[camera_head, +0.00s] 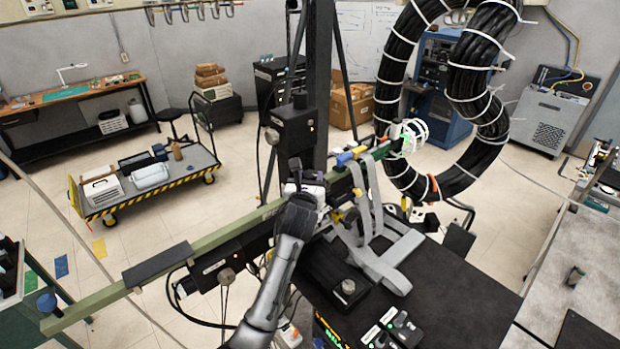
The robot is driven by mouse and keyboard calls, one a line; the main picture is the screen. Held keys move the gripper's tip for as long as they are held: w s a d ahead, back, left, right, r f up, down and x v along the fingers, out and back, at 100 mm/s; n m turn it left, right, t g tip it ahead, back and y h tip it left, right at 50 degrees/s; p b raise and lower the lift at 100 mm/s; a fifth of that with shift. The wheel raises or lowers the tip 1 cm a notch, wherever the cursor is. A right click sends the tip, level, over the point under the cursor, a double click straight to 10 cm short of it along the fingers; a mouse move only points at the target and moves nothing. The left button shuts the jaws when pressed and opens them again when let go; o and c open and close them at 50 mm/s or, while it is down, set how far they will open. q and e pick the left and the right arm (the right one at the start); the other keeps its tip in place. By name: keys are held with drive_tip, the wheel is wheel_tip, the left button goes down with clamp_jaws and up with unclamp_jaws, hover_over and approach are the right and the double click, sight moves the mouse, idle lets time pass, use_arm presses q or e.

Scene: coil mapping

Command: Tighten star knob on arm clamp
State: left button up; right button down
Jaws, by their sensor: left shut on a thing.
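A long green beam (215,238) runs slantwise from the lower left to the coil side, past a dark upright mast (318,85). My left arm comes up from the bottom edge, and its gripper (306,187) is at the beam where it meets the mast, in the area of the arm clamp. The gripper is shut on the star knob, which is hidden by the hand. The clamp is also mostly covered, so I cannot tell how tight it is. A white, round probe head (410,135) sits at the beam's far end. My right gripper is not in view.
A large black cable coil (482,95) with white ties stands behind the probe head. A grey bracket (385,265) and a dark bench top (450,295) lie right of my arm. A loaded cart (190,165) stands on open floor at left.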

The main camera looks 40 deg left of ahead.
use_arm(q)
drive_tip(key=shift+m+t+h, duration=0.4)
drive_tip(key=shift+m+h, duration=0.2)
drive_tip(key=shift+h, duration=0.2)
drive_tip(key=o, duration=0.9)
drive_tip(key=shift+s, duration=0.1)
drive_tip(key=b+v, duration=0.3)
drive_tip(key=v, duration=1)
drive_tip(key=shift+s+d+b, duration=0.15)
drive_tip(key=shift+s+b, duration=0.2)
drive_tip(key=shift+b, duration=0.05)
